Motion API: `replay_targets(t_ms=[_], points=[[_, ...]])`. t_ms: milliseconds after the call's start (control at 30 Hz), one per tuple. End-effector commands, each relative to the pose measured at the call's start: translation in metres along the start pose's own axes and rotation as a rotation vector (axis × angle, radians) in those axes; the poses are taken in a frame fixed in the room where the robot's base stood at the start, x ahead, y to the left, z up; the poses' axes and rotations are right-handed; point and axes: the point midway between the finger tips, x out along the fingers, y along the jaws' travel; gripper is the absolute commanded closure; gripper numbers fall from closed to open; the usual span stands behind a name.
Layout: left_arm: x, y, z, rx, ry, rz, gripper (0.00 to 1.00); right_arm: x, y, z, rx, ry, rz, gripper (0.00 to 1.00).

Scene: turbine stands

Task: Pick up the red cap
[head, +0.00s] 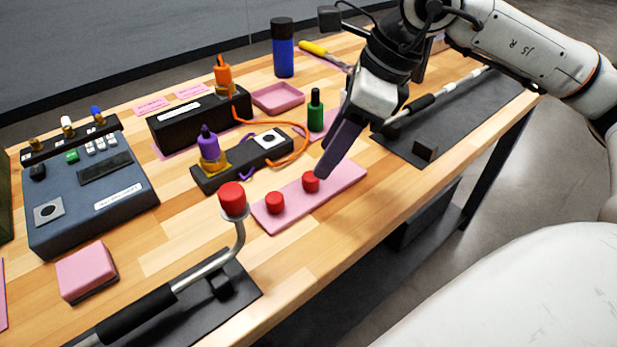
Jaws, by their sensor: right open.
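Several red caps show in the head view. One red cap (311,181) stands on a pink mat (342,186), close to my right fingertips. A second red cap (275,202) stands on the same mat to the left. A third red cap (232,197) sits on the raised end of a bent metal tool (212,266). My right gripper (324,174) reaches down from the upper right, open and empty, just above and beside the rightmost cap. Its fingers overlap in this view, so the gap between them is hidden. My left gripper is not in view.
A black block with a purple plug (209,147) and an orange cable (302,150) lies behind the mat. A green bottle (316,112) stands behind my fingers. A blue control box (95,195) is at the left. Wood (300,262) in front of the mat is clear.

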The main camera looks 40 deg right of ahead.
Motion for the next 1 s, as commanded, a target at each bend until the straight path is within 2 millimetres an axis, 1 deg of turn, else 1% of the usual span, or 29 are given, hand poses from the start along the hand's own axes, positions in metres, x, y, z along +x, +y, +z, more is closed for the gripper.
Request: replay_targets(t_ms=[167, 300, 400, 500, 700, 933, 967, 1000], points=[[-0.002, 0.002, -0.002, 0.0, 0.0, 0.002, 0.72, 0.015, 0.001, 0.002, -0.001, 0.001, 0.002, 0.57], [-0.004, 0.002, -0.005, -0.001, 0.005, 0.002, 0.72, 0.038, 0.0, 0.003, -0.001, 0.001, 0.003, 0.57], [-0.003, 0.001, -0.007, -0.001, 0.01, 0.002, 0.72, 0.049, 0.0, 0.003, 0.0, 0.0, 0.001, 0.57], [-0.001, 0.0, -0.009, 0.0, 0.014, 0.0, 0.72, 0.055, 0.0, 0.003, 0.0, -0.001, 0.001, 0.57], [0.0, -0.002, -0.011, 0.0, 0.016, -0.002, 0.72, 0.055, -0.001, 0.003, 0.0, -0.001, 0.0, 0.57], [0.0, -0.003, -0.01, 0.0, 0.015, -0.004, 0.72, 0.055, -0.001, 0.003, 0.0, -0.002, 0.0, 0.96], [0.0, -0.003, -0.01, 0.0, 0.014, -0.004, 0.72, 0.055, -0.001, 0.003, 0.0, -0.002, 0.0, 1.0], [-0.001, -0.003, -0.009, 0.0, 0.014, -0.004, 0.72, 0.055, -0.001, 0.003, 0.0, -0.002, 0.0, 1.0]])
